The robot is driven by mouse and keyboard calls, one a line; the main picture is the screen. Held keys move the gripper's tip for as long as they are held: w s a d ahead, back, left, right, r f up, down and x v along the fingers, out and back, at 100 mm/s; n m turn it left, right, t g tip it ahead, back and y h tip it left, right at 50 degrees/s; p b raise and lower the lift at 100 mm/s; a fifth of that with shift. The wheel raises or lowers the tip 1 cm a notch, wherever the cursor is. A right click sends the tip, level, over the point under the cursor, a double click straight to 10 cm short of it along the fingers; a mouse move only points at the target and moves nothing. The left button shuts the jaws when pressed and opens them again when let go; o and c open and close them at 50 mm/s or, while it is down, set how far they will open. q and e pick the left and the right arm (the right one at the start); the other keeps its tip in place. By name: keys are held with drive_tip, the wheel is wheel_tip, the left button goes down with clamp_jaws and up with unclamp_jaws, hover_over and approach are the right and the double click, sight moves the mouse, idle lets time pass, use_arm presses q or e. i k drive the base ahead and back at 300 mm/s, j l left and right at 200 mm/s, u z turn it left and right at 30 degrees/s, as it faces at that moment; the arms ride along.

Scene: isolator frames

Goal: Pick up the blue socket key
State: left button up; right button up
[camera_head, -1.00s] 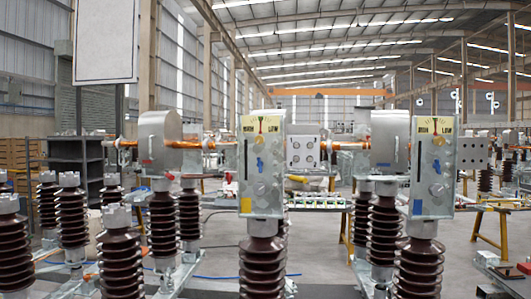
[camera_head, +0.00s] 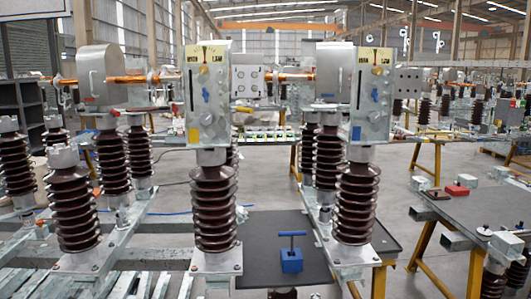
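A blue T-handled tool, which looks like the blue socket key (camera_head: 292,235), stands upright at the bottom centre of the head view. Its crossbar is on top and its shaft goes down into a blue block (camera_head: 291,261). The block sits on a dark grey flat surface (camera_head: 258,225) between two brown ribbed insulator columns. The key's lower end is hidden in or behind the block. Neither of my grippers is in view.
Two metal boxes with gauges and blue knobs (camera_head: 208,95) (camera_head: 371,95) top the left insulator (camera_head: 214,210) and right insulator (camera_head: 356,205), flanking the key. A dark table (camera_head: 490,212) at right carries red items (camera_head: 457,190). Slatted metal (camera_head: 120,285) lies at lower left.

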sight(291, 233)
drive_tip(key=i+l+u, duration=0.35)
drive_tip(key=i+l, duration=0.15)
drive_tip(key=i, duration=0.25)
drive_tip(key=i+l+u, duration=0.35)
drive_tip(key=i+l, duration=0.3)
drive_tip(key=i+l+u, duration=0.35)
drive_tip(key=i+l, duration=0.2)
drive_tip(key=l, duration=0.4)
